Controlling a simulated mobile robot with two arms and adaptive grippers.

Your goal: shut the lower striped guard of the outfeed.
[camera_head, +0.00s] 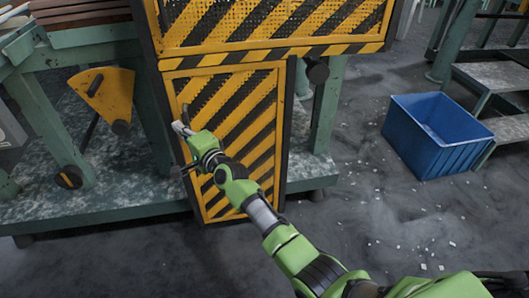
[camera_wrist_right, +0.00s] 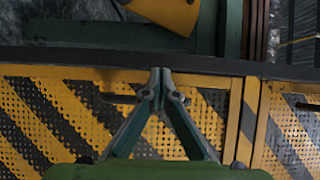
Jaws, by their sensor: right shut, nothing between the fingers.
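The lower striped guard (camera_head: 240,118) is a yellow and black mesh panel below the larger upper striped guard (camera_head: 270,22) of the outfeed. It stands upright, close to its dark frame; I cannot tell whether it is fully closed. A dark bar handle (camera_head: 186,113) is near its upper left edge. My right gripper (camera_head: 179,128) is at that left edge, just below the handle, shut and empty. In the right wrist view its fingertips (camera_wrist_right: 160,72) meet over the panel's dark edge, with the lower guard (camera_wrist_right: 60,105) behind; contact is unclear. My left gripper is not in view.
A blue bin (camera_head: 435,135) stands on the floor at right, by metal steps (camera_head: 495,75). A green bench frame (camera_head: 50,120) with a yellow quadrant plate (camera_head: 105,95) is on the left. The grey floor between the guard and bin is open, with scattered white bits.

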